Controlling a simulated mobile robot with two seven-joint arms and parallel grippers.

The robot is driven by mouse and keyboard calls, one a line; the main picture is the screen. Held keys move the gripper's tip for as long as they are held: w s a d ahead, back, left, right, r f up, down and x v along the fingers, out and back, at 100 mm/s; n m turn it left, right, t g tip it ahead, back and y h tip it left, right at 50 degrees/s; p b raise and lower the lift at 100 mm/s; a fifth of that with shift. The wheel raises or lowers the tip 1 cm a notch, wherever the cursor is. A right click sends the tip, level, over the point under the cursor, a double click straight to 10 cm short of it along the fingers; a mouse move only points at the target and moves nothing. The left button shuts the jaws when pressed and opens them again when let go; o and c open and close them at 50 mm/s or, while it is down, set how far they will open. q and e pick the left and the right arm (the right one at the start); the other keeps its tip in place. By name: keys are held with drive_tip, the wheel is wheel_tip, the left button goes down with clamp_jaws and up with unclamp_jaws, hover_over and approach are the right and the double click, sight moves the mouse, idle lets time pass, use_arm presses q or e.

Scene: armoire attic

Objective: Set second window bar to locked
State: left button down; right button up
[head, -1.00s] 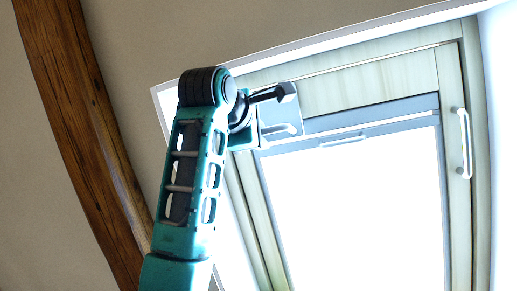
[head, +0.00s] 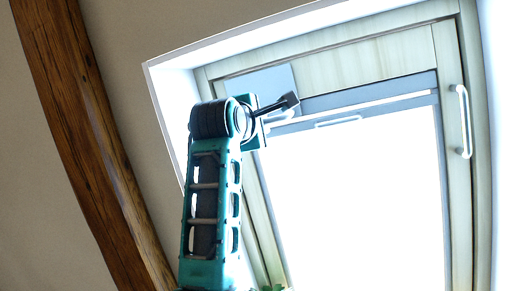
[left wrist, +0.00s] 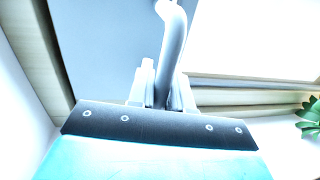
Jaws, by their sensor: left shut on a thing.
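A pale curved bar (left wrist: 173,45) rises in front of a flat blue-grey panel (left wrist: 110,45) in the left wrist view. My left gripper (left wrist: 162,92) is shut on the bar's lower part, with a finger on each side. In the head view my left gripper is at the upper left corner of the skylight window, in front of the blue-grey panel (head: 270,82). Another white bar (head: 462,120) stands upright on the window's right frame, untouched. My right gripper is not in view.
The bright window pane (head: 360,200) is right of my arm, with a small handle (head: 338,122) along its top. A curved wooden beam (head: 75,130) runs down the left. A green plant (left wrist: 310,118) shows at the right of the wrist view.

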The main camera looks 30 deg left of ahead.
use_arm(q)
drive_tip(key=c, duration=1.1)
unclamp_jaws()
drive_tip(key=shift+w, duration=0.15)
drive_tip(key=b+v, duration=0.4)
drive_tip(key=v, duration=0.9)
drive_tip(key=shift+b, duration=0.4)
